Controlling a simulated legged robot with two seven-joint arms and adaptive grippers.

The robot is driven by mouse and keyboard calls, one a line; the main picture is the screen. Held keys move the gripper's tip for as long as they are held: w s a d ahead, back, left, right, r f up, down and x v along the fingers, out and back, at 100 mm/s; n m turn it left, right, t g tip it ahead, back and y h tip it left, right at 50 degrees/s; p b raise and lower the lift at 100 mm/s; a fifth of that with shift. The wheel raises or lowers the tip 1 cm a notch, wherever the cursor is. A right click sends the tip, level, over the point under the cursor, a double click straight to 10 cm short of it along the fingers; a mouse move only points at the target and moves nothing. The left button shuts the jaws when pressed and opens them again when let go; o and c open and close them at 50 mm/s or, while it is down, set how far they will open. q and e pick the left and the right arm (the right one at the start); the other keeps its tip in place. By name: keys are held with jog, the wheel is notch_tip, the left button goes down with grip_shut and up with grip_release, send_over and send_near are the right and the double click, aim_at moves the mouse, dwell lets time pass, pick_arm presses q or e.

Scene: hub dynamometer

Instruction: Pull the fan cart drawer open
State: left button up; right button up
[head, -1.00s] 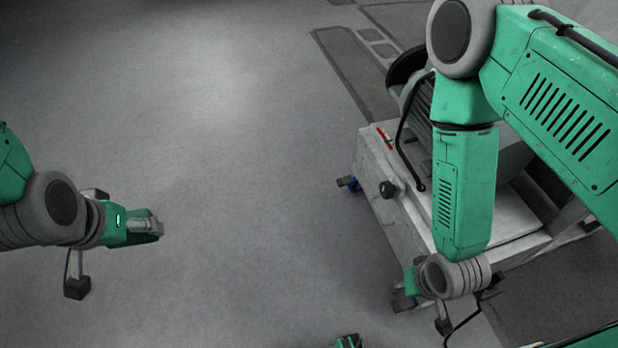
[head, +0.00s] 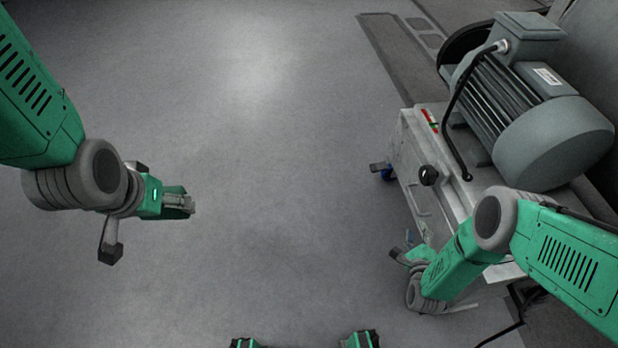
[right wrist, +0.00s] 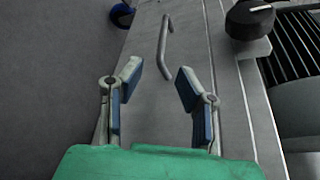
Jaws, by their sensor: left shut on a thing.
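The fan cart (head: 412,146) is a pale grey metal box at right in the head view. Its front face fills the middle of the right wrist view (right wrist: 225,105). A thin grey bar handle (right wrist: 164,42) stands out from that face. I see no gap around a drawer front. My right gripper (right wrist: 159,75) is open and empty, its fingers on either side of the handle's near end in the picture; I see no contact. It also shows in the head view (head: 408,255), low by the cart front. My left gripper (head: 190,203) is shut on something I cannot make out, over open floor.
A big grey motor (head: 530,110) with a black cable sits on the cart. A blue caster (head: 387,174) is at the cart's far corner. Floor left of the cart is clear.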

aim_at(414, 202)
pick_arm(q)
jog(key=shift+f, duration=0.15)
pick_arm(e)
jog(key=b+x, duration=0.5)
jog(key=x, duration=0.6)
jog(key=shift+w+d+b, duration=0.2)
jog(key=shift+d+b, duration=0.05)
jog(key=shift+b, duration=0.05)
pick_arm(q)
notch_tip(414, 202, down, 6)
jog(key=shift+r, duration=0.2)
pick_arm(e)
jog(key=shift+w+d, duration=0.1)
jog(key=shift+w, duration=0.2)
jog(key=shift+c, duration=0.5)
grip_shut()
